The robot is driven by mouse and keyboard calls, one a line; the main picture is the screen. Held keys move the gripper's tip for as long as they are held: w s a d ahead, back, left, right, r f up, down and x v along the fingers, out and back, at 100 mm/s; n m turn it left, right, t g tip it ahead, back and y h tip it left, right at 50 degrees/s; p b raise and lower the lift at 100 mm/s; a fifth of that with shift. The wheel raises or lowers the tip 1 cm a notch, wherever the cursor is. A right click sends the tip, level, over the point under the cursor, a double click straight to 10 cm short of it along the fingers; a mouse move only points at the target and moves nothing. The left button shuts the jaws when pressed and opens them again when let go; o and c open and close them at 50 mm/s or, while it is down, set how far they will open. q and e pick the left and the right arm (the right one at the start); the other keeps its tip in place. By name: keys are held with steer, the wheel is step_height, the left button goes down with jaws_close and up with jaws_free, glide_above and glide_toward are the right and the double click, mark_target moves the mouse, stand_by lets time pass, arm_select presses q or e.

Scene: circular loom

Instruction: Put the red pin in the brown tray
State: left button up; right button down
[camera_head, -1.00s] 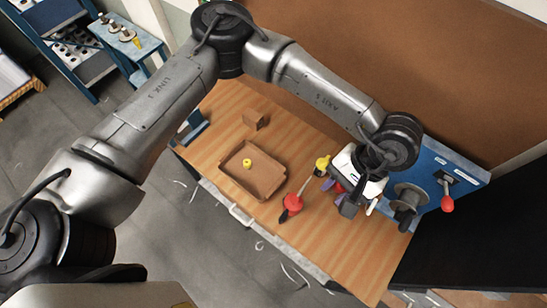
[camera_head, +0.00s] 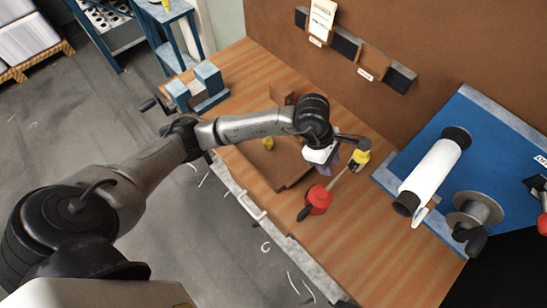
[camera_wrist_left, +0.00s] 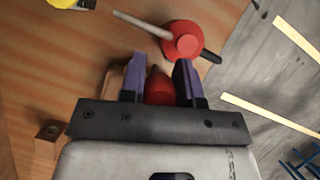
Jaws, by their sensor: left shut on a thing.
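My left gripper (camera_head: 326,169) is shut on the red pin (camera_wrist_left: 159,88). In the left wrist view the pin's red body and dark tip show between the purple fingers (camera_wrist_left: 160,78). In the head view the pin is hidden by the gripper. The brown tray (camera_head: 294,183) lies on the wooden bench, partly covered by my left arm. A yellow pin (camera_head: 268,144) stands in it. The left gripper is above the bench near the tray's right side; whether it is over the rim I cannot tell. My right gripper is not in view.
A red oil can (camera_head: 318,198) with a long spout stands close to the gripper, right of the tray. A yellow object (camera_head: 361,157) stands behind it. A white roll (camera_head: 432,178) lies by the blue panel at right. The bench front (camera_head: 350,255) is clear.

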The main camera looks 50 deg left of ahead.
arm_select(q)
steer(key=shift+n, duration=0.3)
steer(key=shift+s+a+f+p, duration=0.3)
steer(key=shift+a+f, duration=1.65)
steer(key=shift+a, duration=0.1)
steer(key=shift+s+a+f+p, duration=0.3)
steer(key=shift+s+a+f, duration=0.05)
steer(key=shift+a+f, duration=1.65)
steer(key=shift+s+a+f+p, duration=0.3)
steer(key=shift+a+f, duration=1.65)
steer(key=shift+a, duration=0.1)
steer(key=shift+f, duration=0.15)
steer(key=o, duration=1)
steer(key=shift+r, duration=0.25)
steer(key=shift+a+r, duration=0.2)
steer(key=shift+r, duration=0.1)
steer(key=b+v, duration=0.1)
steer(key=v, duration=1)
